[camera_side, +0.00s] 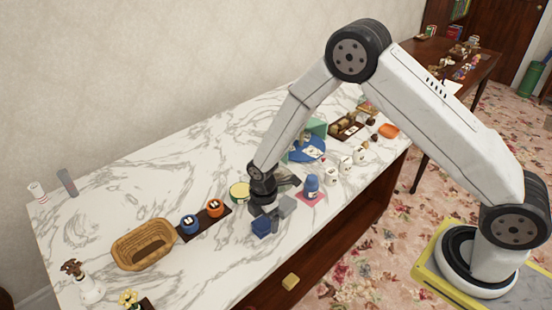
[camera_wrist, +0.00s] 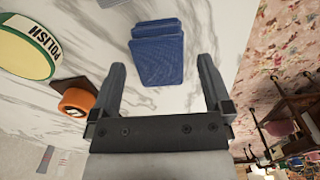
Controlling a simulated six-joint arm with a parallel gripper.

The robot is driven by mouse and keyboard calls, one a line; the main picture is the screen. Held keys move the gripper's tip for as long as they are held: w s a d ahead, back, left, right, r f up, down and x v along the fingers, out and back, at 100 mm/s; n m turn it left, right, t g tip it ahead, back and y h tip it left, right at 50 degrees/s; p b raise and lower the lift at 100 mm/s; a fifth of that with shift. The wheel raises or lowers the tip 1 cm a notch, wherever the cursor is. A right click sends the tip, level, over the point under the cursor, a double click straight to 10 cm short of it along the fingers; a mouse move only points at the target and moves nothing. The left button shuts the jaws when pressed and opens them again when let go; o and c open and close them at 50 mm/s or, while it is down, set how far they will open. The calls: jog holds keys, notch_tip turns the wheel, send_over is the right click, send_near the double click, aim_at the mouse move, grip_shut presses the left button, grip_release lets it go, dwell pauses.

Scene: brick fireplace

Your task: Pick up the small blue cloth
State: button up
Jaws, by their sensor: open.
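The small blue cloth (camera_side: 262,227) lies folded on the marble counter, near its front edge, just below my gripper in the side view. In the wrist view the cloth (camera_wrist: 158,60) shows stacked folds, its near part in line between my two fingers with a gap on each side. My gripper (camera_side: 277,209) is open and empty, pointing down close to the cloth; it also shows in the wrist view (camera_wrist: 162,64). I cannot tell how far above the counter the fingertips are.
A polish tin (camera_wrist: 26,45) and an orange jar (camera_wrist: 77,100) stand left in the wrist view. A blue jar (camera_side: 190,222) and wicker basket (camera_side: 145,245) stand left on the counter (camera_side: 110,185).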

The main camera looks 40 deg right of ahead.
jog(key=shift+f, duration=1.25)
jog(key=c, duration=1.2)
jog(key=shift+r, duration=0.15)
jog(key=shift+r, duration=0.45)
jog(key=s+d+r, duration=0.2)
jog(key=s+r, duration=0.9)
jog(key=s, duration=0.2)
jog(key=shift+s+d+r, duration=0.15)
jog(key=shift+s+r, duration=0.25)
